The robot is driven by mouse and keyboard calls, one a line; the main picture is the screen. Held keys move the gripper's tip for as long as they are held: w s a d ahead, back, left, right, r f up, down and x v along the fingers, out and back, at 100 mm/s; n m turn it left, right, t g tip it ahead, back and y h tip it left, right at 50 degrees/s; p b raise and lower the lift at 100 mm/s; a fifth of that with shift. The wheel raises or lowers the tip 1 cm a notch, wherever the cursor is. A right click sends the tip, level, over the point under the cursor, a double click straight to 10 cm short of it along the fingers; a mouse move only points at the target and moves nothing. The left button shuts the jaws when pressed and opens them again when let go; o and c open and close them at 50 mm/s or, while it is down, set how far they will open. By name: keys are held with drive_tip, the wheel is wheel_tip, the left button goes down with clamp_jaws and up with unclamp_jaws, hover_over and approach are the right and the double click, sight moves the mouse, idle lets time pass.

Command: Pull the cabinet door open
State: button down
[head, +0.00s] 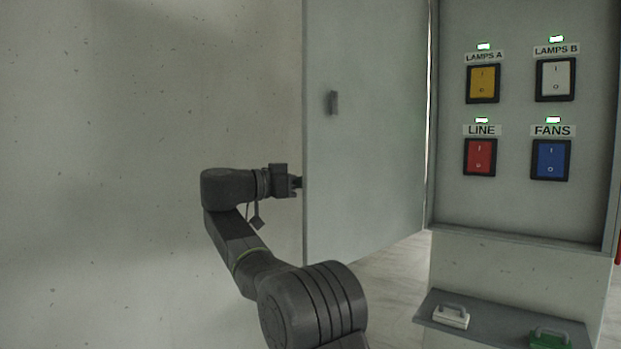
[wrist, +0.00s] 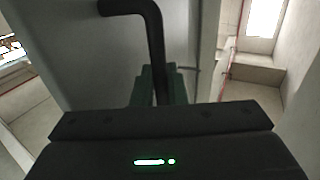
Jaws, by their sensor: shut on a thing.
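The grey cabinet door (head: 370,150) stands swung wide open, hinged at its right edge beside the switch panel. A small dark fitting (head: 333,102) is on the door face turned to me. My gripper (head: 297,183) is at the door's left edge, partly hidden behind it. In the wrist view the dark bent bar handle (wrist: 154,35) runs from the door down between the greenish fingers of my gripper (wrist: 160,85), which is shut on it. The handle is hidden behind the door in the head view.
The open cabinet shows yellow (head: 483,83), white (head: 555,79), red (head: 480,157) and blue (head: 551,160) switches with lit green lamps above. Below, a shelf (head: 475,313) bears a white handled piece (head: 451,316) and a green one (head: 550,339). A pale wall (head: 130,120) fills the left.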

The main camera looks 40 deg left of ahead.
drive_tip(key=shift+f, duration=0.15)
drive_tip(key=c, duration=1.8)
unclamp_jaws()
drive_tip(key=shift+a, duration=0.1)
drive_tip(key=shift+s, duration=0.1)
drive_tip(key=v, duration=1.3)
drive_tip(key=shift+s+a+p, duration=0.15)
drive_tip(key=shift+s+p, duration=0.15)
drive_tip(key=shift+s, duration=0.05)
